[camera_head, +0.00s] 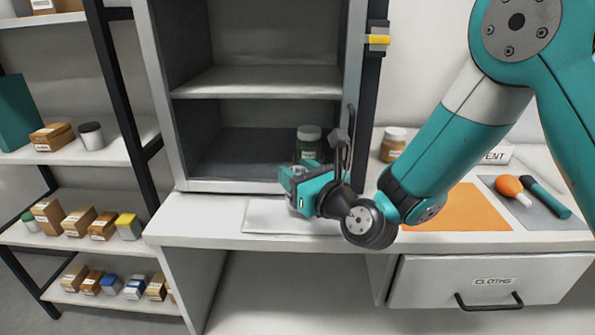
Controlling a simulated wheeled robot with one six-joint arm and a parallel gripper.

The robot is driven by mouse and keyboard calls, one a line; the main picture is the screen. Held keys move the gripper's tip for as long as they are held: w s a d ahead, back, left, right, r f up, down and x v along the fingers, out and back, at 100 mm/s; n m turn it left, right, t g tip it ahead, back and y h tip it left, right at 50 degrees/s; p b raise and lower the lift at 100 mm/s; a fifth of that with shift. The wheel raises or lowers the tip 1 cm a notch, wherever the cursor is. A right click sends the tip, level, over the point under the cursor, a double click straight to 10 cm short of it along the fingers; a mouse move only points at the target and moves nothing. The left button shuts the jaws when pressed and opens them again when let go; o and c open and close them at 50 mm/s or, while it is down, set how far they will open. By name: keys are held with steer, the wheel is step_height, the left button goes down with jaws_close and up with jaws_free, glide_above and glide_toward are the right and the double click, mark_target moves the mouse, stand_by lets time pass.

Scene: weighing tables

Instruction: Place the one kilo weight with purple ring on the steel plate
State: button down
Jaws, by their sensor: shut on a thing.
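A flat pale plate (265,217), which looks like the steel plate, lies on the white bench in front of the open cabinet. My gripper (292,186) is over or just behind its back part, with the wrist reaching in from the right. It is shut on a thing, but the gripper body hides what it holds. No one kilo weight or purple ring can be made out clearly. I cannot tell whether the held thing touches the plate.
Right on the bench are another jar (393,146), an orange mat (460,212) and a grey mat (548,212) with tools. A shelf rack (122,85) with boxes stands left.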

step_height(320, 180, down, 2)
steer(key=shift+f+b, duration=0.1)
steer(key=shift+b, duration=0.5)
steer(key=c, duration=1)
jaws_free()
steer(key=shift+f, duration=0.2)
steer(key=o, duration=0.4)
steer(key=shift+r, duration=0.1)
steer(key=shift+o, duration=0.2)
